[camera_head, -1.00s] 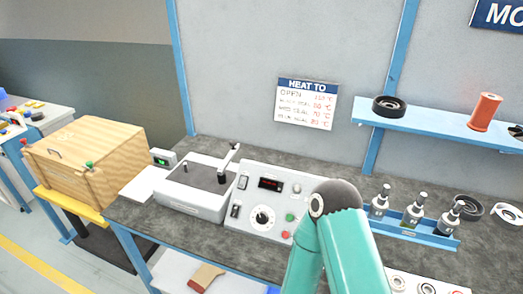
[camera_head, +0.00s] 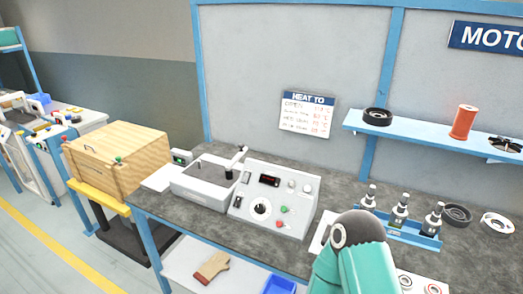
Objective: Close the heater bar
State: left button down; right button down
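The heater (camera_head: 203,186) is a low white box with a grey top on the bench, left of its control panel. Its bar (camera_head: 237,158) stands tilted up at the right end of the box, with a pale grip at its upper end and a dark part below. The control panel (camera_head: 270,203) has a small red display, a black dial and red and green buttons. A teal arm of mine rises at the bottom right, apart from the heater. Neither of my grippers shows.
A wooden crate (camera_head: 115,160) stands left of the bench. A blue rack (camera_head: 411,233) with several metal parts stands right of the panel. A wall shelf (camera_head: 420,135) holds a black ring and an orange spool. A brush (camera_head: 212,267) lies on the lower shelf.

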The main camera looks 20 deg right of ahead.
aim_at(237, 155)
jog(key=u, duration=0.15)
jog(key=i, duration=0.9)
jog(key=z, duration=0.1)
